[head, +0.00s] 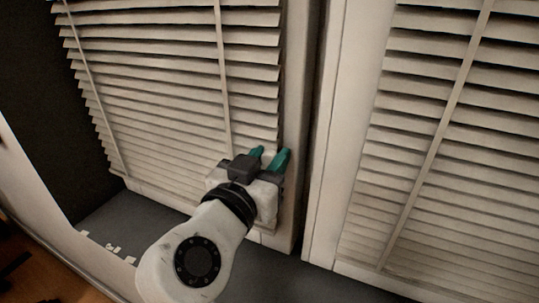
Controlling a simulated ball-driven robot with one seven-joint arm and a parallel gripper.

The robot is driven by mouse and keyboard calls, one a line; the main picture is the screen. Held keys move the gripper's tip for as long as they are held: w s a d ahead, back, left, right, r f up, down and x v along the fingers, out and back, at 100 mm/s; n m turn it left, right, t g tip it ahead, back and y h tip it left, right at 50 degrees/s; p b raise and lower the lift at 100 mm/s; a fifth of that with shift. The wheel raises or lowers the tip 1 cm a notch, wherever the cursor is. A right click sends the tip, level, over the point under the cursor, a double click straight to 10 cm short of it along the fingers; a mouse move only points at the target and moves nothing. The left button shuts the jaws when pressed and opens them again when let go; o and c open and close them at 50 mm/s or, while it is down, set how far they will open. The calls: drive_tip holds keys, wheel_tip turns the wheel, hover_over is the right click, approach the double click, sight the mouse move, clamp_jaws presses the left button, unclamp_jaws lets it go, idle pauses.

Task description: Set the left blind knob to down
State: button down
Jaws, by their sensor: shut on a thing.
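My gripper (270,155), with teal fingertips, is at the lower right corner of the left blind (165,90), against the window frame. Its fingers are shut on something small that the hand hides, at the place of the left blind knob. The knob itself cannot be seen, so its setting cannot be told. The left blind is lowered, with its slats tilted and small gaps between them.
A second blind (410,150) hangs to the right, past a pale window post (340,140). A dark grey sill (135,222) runs below the blinds. Small white pieces (112,248) lie at its left front edge. A brown floor shows at the lower left.

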drive_tip(key=shift+f, duration=0.35)
drive_tip(key=c, duration=1.2)
unclamp_jaws()
drive_tip(key=o, duration=0.3)
drive_tip(key=shift+r, duration=0.1)
drive_tip(key=p+v, duration=0.1)
drive_tip(key=v, duration=1)
